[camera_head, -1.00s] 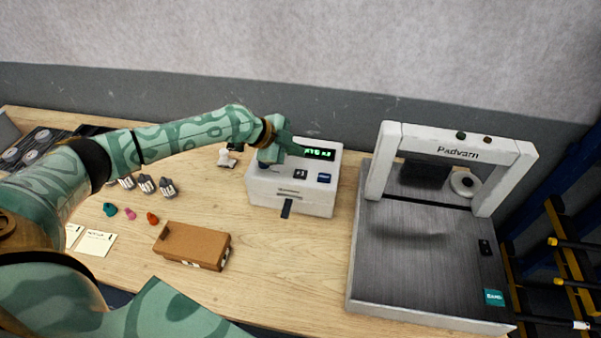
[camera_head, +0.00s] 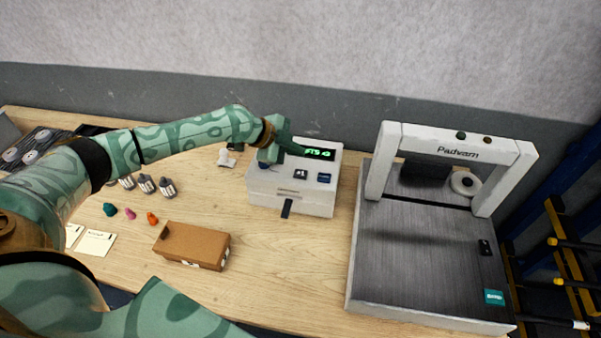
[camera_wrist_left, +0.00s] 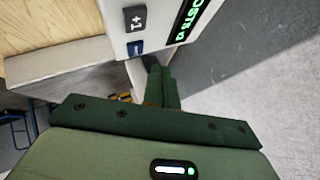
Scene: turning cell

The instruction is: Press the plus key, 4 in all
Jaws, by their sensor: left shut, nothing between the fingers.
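A white counter box (camera_head: 291,202) stands on the bench, with a green-lit display (camera_head: 319,153) on its top. Its plus key, a dark key marked +1 (camera_head: 300,174), shows in the middle of the key row, and a blue key (camera_head: 324,178) lies to its right. Contact cannot be told. My right gripper is not in view.
A large grey machine labelled Padvarn (camera_head: 420,250) stands to the right. A brown box (camera_head: 192,245) lies at the front left. Several small bottles (camera_head: 147,184) and coloured pieces (camera_head: 130,213) lie further left.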

